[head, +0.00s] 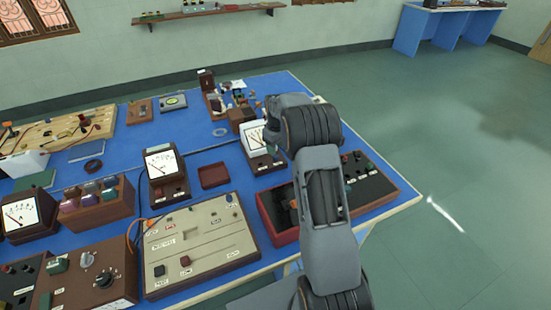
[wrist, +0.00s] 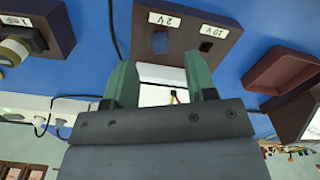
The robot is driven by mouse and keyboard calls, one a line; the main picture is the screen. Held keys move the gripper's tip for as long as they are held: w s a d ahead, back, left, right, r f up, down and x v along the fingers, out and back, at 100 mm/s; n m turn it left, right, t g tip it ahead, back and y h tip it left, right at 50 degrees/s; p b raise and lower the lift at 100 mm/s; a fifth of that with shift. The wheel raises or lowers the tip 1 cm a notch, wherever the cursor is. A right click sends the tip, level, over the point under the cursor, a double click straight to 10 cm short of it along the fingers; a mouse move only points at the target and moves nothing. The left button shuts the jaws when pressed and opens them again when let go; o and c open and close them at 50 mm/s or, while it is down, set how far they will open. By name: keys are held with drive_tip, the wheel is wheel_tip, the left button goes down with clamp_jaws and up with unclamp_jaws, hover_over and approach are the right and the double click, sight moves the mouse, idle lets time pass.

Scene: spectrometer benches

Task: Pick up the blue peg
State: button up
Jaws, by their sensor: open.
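A small blue piece (wrist: 160,42), which looks like a blue peg or terminal, sits in the dark brown base of a meter (wrist: 218,22) beside a "2 V" label in the wrist view. The meter's white face shows behind the fingers. In the head view my arm reaches over this meter (head: 254,136), and the fingertips are hidden. Another small blue piece (head: 229,198) stands on the beige panel (head: 205,245).
A small dark red tray (head: 213,175) lies left of the meter. A red-edged black box (head: 370,186) is partly behind my arm. Other meters and boxes crowd the near left of the blue bench (head: 205,148). Bare bench shows around the ring at the middle.

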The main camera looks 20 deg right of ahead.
sight(276, 159)
drive_tip(key=shift+w+f+p, duration=0.1)
drive_tip(key=shift+f+p, duration=0.45)
drive_tip(key=shift+f, duration=2.15)
drive_tip(key=shift+c, duration=0.5)
clamp_jaws()
